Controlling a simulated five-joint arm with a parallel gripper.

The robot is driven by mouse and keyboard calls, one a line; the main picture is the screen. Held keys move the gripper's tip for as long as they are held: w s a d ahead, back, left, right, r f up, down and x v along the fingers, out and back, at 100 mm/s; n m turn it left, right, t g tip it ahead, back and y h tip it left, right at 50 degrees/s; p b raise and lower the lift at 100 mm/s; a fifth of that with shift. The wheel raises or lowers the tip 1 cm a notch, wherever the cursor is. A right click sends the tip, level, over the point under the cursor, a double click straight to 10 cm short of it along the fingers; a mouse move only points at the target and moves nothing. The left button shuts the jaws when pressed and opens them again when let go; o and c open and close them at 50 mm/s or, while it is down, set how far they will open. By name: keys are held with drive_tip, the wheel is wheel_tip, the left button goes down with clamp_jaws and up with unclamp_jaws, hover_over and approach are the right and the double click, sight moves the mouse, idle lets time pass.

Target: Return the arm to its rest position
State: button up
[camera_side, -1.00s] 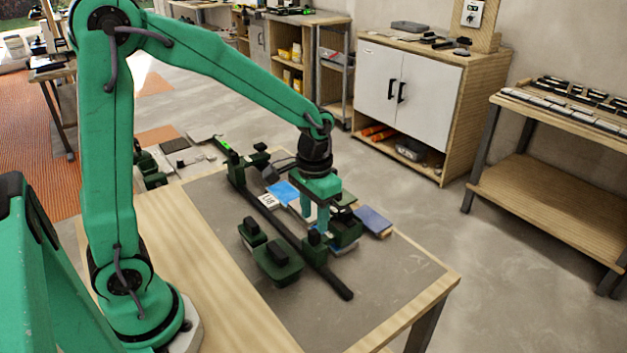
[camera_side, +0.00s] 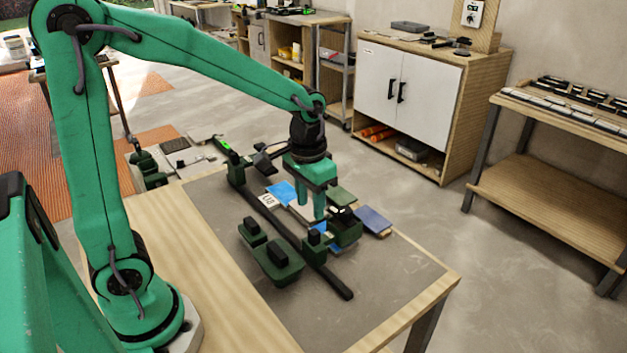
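My gripper (camera_side: 311,207) hangs from my green arm, pointing down above the grey work mat (camera_side: 390,288) on the table. Its two fingers look spread, with nothing visible between them. A dark green block with a black knob (camera_side: 345,230) sits just right of and below the fingertips, apart from them. Blue, white and green tiles lie around it. A blue-grey tile (camera_side: 373,220) lies to its right, and a bright blue tile (camera_side: 283,193) lies left of my gripper. The tiles under the gripper are partly hidden.
A long dark bar (camera_side: 273,218) crosses the mat diagonally. The front right of the mat is clear. A white-doored cabinet (camera_side: 408,95) and a wooden bench (camera_side: 545,185) stand beyond the table.

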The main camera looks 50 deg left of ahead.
drive_tip(key=s+a+r+t, duration=0.1)
drive_tip(key=s+r+t, duration=0.4)
drive_tip(key=s+r, duration=0.4)
drive_tip(key=shift+s+a, duration=0.2)
drive_tip(key=shift+s, duration=1.6)
drive_tip(key=shift+o, duration=0.2)
